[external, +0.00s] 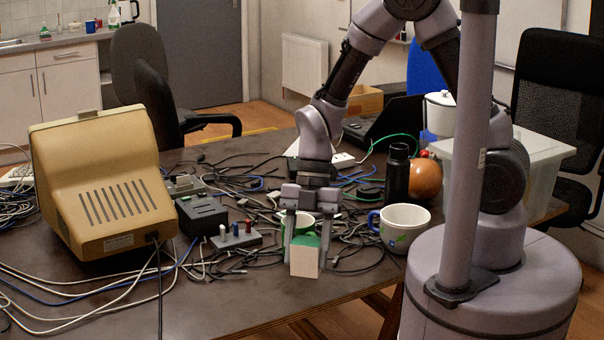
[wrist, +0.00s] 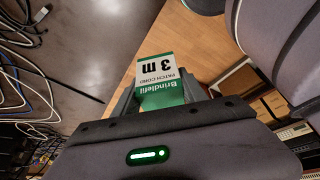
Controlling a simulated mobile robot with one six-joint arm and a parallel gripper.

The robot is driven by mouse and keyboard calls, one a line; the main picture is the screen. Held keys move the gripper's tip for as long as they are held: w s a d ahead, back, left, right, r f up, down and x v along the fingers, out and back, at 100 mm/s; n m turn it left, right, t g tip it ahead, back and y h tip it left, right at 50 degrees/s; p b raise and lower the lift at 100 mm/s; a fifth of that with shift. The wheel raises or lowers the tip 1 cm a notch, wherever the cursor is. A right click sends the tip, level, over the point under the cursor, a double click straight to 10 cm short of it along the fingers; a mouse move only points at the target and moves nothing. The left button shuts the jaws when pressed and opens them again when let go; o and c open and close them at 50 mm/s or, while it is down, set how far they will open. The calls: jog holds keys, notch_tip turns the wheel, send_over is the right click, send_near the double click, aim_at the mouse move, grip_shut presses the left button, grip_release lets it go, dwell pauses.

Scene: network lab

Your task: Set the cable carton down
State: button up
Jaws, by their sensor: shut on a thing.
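The cable carton (external: 304,262) is a small white and green box. My gripper (external: 307,246) points down and is shut on it, with one finger on each side. The carton is near the front edge of the dark table (external: 235,300). I cannot tell whether its underside touches the tabletop. In the wrist view wooden floor shows behind it, beyond the table edge.
A white mug (external: 405,228), black bottle (external: 396,175) and orange-brown ball (external: 426,180) are to the right. Tangled cables and a small switch box (external: 236,238) lie left. Bare tabletop is at front left.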

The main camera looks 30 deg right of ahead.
aim_at(305, 272)
notch_tip(305, 272, down, 5)
jog(key=shift+a+r, duration=0.1)
jog(key=shift+r, duration=0.05)
jog(key=w+a, duration=0.3)
jog(key=w+a+f+b, duration=0.1)
jog(key=w+a, duration=0.3)
jog(key=w+a+f, duration=0.1)
jog(key=w+a, duration=0.3)
jog(key=shift+w+b, duration=0.1)
jog(key=shift+b, duration=0.25)
jog(key=shift+f+b, duration=1.15)
jog(key=shift+f, duration=0.7)
jog(key=o, duration=1.5)
jog(key=shift+r, duration=0.1)
